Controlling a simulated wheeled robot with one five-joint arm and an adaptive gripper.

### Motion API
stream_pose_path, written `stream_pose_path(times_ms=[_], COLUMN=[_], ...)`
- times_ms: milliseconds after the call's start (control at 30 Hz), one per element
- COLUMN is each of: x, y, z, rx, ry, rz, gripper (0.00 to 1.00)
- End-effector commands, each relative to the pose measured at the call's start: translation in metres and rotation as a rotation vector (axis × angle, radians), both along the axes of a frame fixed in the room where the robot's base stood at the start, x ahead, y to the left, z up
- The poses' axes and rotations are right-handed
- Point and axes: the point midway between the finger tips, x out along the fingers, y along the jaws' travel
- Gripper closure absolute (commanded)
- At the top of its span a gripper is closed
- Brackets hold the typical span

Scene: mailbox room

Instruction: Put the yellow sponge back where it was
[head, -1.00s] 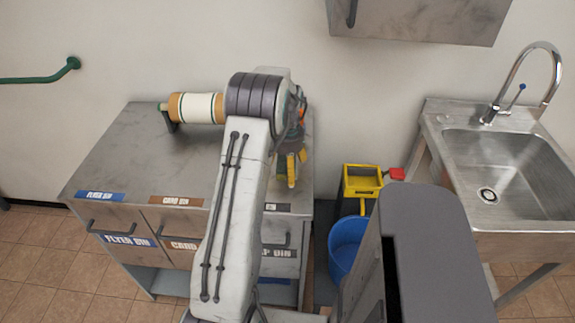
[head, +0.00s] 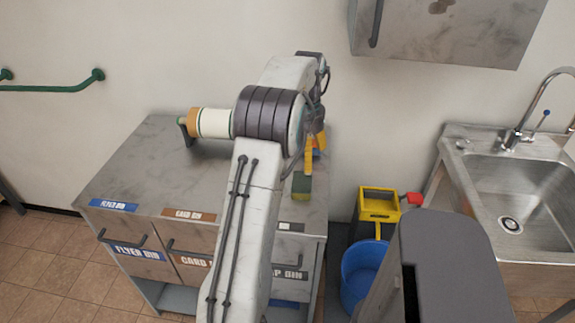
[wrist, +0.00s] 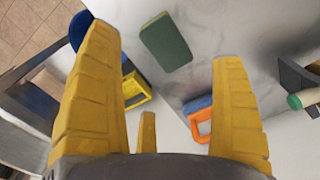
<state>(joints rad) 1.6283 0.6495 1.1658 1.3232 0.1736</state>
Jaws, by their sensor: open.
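The sponge (head: 301,184) lies on the metal counter near its right edge, with a dark green top and a yellow lower part. In the wrist view the sponge (wrist: 166,40) shows its green face between and beyond the fingertips. My gripper (head: 313,150) is above and just behind the sponge, partly hidden by my arm. In the wrist view my gripper (wrist: 163,44) has its yellow fingers wide apart, with nothing held between them.
The counter (head: 150,165) has labelled bins and a paper roll (head: 213,122) at its back. An orange-and-blue item (wrist: 203,122) shows in the wrist view. Right of the counter stand a yellow mop bucket (head: 378,203), a blue bucket (head: 362,275) and a sink (head: 515,190). A wall cabinet (head: 450,35) hangs above.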

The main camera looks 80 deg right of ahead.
Motion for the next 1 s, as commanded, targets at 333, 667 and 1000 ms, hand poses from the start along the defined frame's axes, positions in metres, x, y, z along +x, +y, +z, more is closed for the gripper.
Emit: stream_pose_path(times_ms=[333,667,1000], x=[0.022,0.185,0.276], y=[0.006,0.104,0.294], z=[0.012,0.058,0.078], rx=[-0.007,-0.080,-0.169], ry=[0.000,-0.011,-0.064], rz=[0.048,0.484,1.043], gripper=[0.13,0.13,0.13])
